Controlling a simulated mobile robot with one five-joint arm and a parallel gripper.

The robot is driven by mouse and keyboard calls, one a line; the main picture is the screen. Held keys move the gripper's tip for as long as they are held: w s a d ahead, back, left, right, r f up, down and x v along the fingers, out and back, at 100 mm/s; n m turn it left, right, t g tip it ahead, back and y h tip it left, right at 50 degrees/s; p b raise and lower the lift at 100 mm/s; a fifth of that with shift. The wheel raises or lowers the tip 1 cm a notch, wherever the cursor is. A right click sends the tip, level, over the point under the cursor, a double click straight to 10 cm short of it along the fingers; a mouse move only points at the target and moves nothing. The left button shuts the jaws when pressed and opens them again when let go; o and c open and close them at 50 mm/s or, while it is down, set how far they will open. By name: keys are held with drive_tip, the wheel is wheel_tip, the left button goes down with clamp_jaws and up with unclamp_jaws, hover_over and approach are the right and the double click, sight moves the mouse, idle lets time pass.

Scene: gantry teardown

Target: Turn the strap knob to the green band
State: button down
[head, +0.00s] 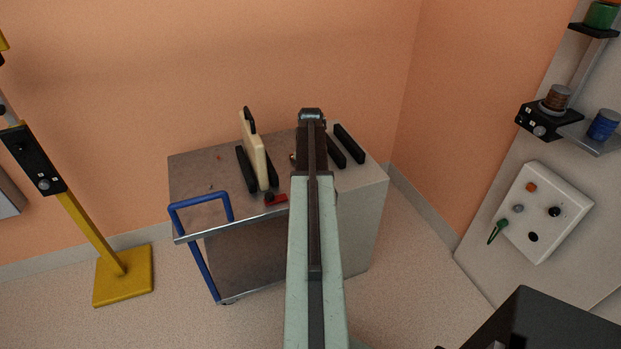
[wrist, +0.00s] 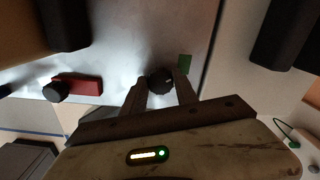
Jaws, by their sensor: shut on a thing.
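In the wrist view a small dark knob (wrist: 161,80) sits on the grey metal top, between the two fingers of my gripper (wrist: 161,86). The gripper is shut on this knob. A small green band (wrist: 185,62) lies just right of the knob, by the right fingertip. A second dark knob (wrist: 55,92) with a red band (wrist: 82,84) beside it is to the left, apart from the gripper. The head view shows this red band (head: 277,199) on the cart top. There my arm hides the held knob and the green band. I cannot tell where the held knob points.
The metal-topped cart (head: 205,218) has a blue handle (head: 188,245) at the left. A cream block (head: 253,150) stands between dark bars on its top. Two more dark bars (head: 349,144) lie to the right. A yellow stand (head: 122,276) is far left; a white panel (head: 535,195) is right.

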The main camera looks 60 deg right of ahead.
drive_tip(key=shift+s+m, duration=0.2)
drive_tip(key=shift+m, duration=0.2)
drive_tip(key=c, duration=0.9)
unclamp_jaws()
drive_tip(key=shift+c, duration=0.2)
drive_tip(key=shift+w, duration=0.1)
drive_tip(key=shift+r, duration=0.1)
drive_tip(key=shift+r+p, duration=0.25)
drive_tip(key=shift+p, duration=0.1)
wheel_tip(320, 180, up, 7)
drive_tip(key=p, duration=0.7)
drive_tip(key=shift+r, duration=0.2)
drive_tip(key=shift+f, duration=0.15)
